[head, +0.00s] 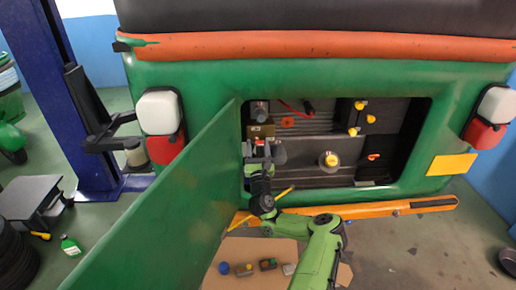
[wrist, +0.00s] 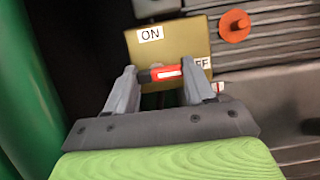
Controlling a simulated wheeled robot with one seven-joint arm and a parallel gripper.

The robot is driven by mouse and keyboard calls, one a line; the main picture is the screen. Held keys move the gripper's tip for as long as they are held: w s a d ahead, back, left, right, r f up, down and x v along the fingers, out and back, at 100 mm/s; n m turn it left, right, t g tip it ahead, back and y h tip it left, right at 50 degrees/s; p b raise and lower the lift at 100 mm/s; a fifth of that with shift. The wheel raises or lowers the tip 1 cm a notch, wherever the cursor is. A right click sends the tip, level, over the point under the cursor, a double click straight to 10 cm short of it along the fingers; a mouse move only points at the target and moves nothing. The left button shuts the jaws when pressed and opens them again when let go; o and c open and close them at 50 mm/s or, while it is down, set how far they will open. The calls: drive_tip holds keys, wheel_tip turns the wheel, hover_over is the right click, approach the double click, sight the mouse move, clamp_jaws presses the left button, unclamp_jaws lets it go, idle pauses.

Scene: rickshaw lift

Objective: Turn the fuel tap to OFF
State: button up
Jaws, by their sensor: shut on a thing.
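The fuel tap shows in the wrist view as a short red lever (wrist: 168,72) with a white stripe and a dark left end. It lies roughly level in front of a brass-coloured plate (wrist: 170,45). An ON label (wrist: 150,34) is at the plate's upper left. An OFF label (wrist: 203,63) is at its lower right, partly hidden by a finger. My gripper (wrist: 167,88) is shut on the lever, one finger at each end. In the head view my gripper (head: 262,148) reaches into the open rear bay at its left side, in front of the plate (head: 261,131).
The green hatch door (head: 175,205) stands open close to the left of my arm. An orange knob (wrist: 234,26) is right of the plate. A yellow cap (head: 331,160) and other yellow fittings are further right. An orange bumper bar (head: 400,207) runs below the bay.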

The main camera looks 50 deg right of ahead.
drive_tip(key=o, duration=1)
drive_tip(key=shift+o, duration=0.2)
drive_tip(key=v, duration=0.7)
drive_tip(key=shift+a+b, duration=0.2)
drive_tip(key=shift+b, duration=0.1)
drive_tip(key=shift+s+f, duration=0.1)
drive_tip(key=shift+s, duration=0.05)
